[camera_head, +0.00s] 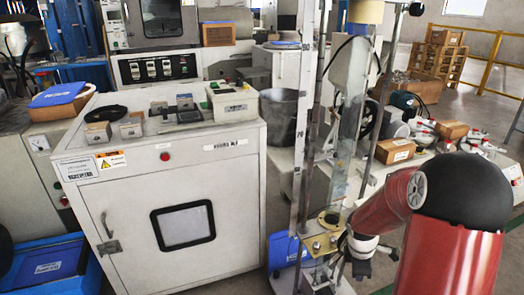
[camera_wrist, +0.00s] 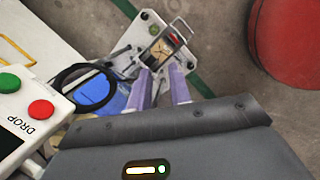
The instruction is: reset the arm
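In the wrist view, my gripper (camera_wrist: 160,84) shows two pale purple fingers, set apart with an empty gap between them. They point toward the white base plate (camera_wrist: 148,20) of a stand; whether they touch anything cannot be told. In the head view, my red arm (camera_head: 395,200) reaches down at the right, beside a tall drop-test stand (camera_head: 300,150) with upright posts and a clear tube. Its white and black end is low by the stand's base, and the fingers cannot be made out there.
A control box with red and green buttons marked DROP (camera_wrist: 20,115) lies close left in the wrist view, near a blue object (camera_wrist: 92,90) and black cable. A white cabinet (camera_head: 130,220) stands left; a cluttered bench (camera_head: 400,175) lies behind my arm. Floor shows at right.

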